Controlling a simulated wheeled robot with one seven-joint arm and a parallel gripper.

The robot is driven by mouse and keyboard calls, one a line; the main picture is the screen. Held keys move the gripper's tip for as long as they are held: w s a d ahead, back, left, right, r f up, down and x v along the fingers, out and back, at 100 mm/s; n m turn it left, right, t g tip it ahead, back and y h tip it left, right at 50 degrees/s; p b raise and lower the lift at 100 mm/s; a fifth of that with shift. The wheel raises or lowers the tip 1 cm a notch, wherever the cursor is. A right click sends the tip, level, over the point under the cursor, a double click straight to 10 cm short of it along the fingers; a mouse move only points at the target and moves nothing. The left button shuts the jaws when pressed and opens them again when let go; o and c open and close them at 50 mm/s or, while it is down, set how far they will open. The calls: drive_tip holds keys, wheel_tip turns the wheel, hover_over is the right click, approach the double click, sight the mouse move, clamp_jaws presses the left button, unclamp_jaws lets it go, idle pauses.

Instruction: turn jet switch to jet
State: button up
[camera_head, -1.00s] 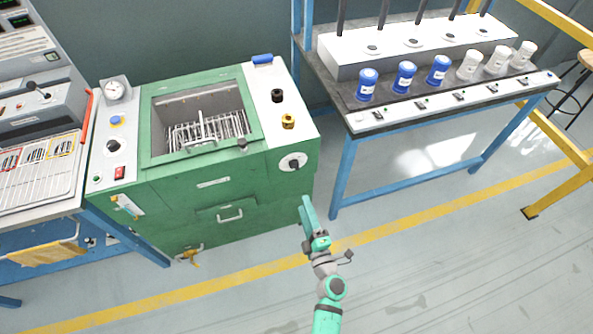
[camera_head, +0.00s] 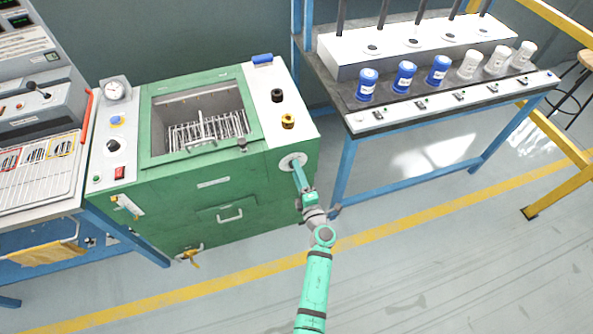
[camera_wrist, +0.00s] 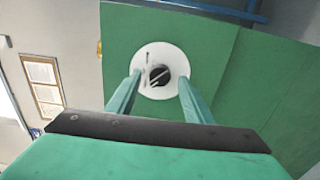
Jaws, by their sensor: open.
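The jet switch is a dark round knob (camera_wrist: 160,75) on a white disc (camera_wrist: 172,58), set in the front of the green machine (camera_head: 190,235) at its upper right. In the wrist view the knob shows between the two fingers of my gripper (camera_wrist: 157,84), with a pale line across it. My gripper is open, one finger on each side of the knob. In the head view my gripper (camera_head: 297,166) reaches the disc (camera_head: 288,160) and hides the knob. I cannot tell whether the fingers touch the knob, nor which setting it points to.
A bench with blue legs (camera_head: 345,175) and several bottles stands to the right. The floor in front of the machine is clear.

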drive_tip(key=shift+w+a, duration=0.2)
drive_tip(key=shift+w, duration=0.45)
drive_tip(key=c, duration=1)
drive_tip(key=shift+c, duration=0.2)
drive_tip(key=shift+m, duration=4.4)
drive_tip(key=shift+f, duration=0.1)
